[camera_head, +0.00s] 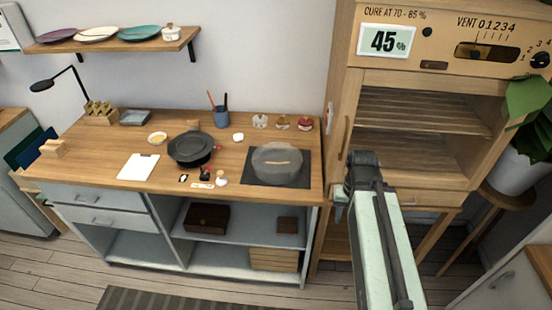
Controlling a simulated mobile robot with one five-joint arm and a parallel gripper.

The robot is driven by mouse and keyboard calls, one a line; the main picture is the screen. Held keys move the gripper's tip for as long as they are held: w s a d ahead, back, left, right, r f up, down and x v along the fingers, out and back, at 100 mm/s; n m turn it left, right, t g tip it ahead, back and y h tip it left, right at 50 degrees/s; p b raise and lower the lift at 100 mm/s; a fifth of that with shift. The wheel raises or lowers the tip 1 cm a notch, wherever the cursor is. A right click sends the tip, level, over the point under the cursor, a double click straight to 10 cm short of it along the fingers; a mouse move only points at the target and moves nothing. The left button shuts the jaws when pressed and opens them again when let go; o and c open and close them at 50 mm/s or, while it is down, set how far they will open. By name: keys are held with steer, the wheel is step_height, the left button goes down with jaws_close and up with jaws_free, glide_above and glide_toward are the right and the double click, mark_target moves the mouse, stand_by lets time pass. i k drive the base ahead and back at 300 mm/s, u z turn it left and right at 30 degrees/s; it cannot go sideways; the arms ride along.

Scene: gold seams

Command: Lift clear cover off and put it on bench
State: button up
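The clear cover (278,160) is a low see-through dome. It sits on a dark square mat (254,178) at the right end of the wooden bench (112,152). A thin gold-coloured streak shows through it; I cannot tell what the piece underneath is. My arm reaches up from the bottom right, to the right of the bench and in front of the cabinet. Its far part is hidden behind the nearer links, so my gripper is not visible. Nothing of mine touches the cover.
A black round pan-like item (190,147), a white clipboard (138,166), a blue cup of tools (221,118), and several small jars stand on the bench. The front strip between clipboard and mat holds small items. A tall wooden cabinet (436,82) with open shelves stands at right.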

mark_target(276, 162)
steer(key=u, duration=4.2)
steer(key=k, duration=1.1)
steer(key=z, duration=0.8)
steer(key=i, duration=1)
